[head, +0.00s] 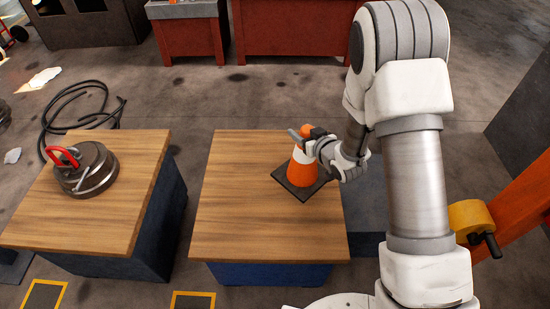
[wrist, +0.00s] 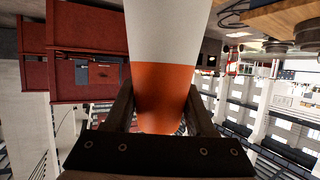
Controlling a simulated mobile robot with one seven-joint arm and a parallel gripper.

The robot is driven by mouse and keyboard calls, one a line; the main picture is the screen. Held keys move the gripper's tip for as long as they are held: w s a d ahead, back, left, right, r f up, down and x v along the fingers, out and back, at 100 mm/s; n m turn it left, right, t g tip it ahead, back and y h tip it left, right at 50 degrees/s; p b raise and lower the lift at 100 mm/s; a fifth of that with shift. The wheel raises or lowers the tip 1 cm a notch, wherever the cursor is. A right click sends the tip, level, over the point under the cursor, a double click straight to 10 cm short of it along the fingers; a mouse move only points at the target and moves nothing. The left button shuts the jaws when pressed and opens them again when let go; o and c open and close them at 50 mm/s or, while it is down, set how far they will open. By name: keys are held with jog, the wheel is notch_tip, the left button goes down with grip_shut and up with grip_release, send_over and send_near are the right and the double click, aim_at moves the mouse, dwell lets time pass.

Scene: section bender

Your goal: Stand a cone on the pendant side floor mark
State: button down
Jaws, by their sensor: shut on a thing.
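An orange cone (head: 302,171) with a white band and a dark square base stands upright on the right wooden-topped table (head: 240,205). My gripper (head: 308,138) is at the cone's orange top and shut on it. In the wrist view the cone (wrist: 165,85) fills the middle, its orange tip between the two fingers (wrist: 160,110). The base looks at or just above the tabletop; I cannot tell which. Two yellow-edged floor marks show at the bottom edge, a left one (head: 62,284) and a middle one (head: 213,295). I cannot tell which is the pendant side one.
The left wooden-topped table (head: 120,210) bears a round metal piece with a red handle (head: 86,168). A black cable (head: 75,97) lies on the floor behind it. Red cabinets (head: 295,30) stand at the back. An orange frame with a yellow part (head: 470,215) is at right.

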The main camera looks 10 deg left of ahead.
jog(key=s+a+f+b, duration=0.1)
jog(key=a+f+b, duration=0.1)
jog(key=a+f, duration=0.5)
jog(key=shift+s+a+f, duration=0.15)
jog(key=shift+s+f, duration=0.15)
jog(key=shift+f, duration=0.35)
jog(key=shift+f+b, duration=0.15)
jog(key=shift+b, duration=0.15)
jog(key=shift+c, duration=1.2)
grip_release()
jog(key=p+v, duration=0.2)
jog(key=v, duration=1)
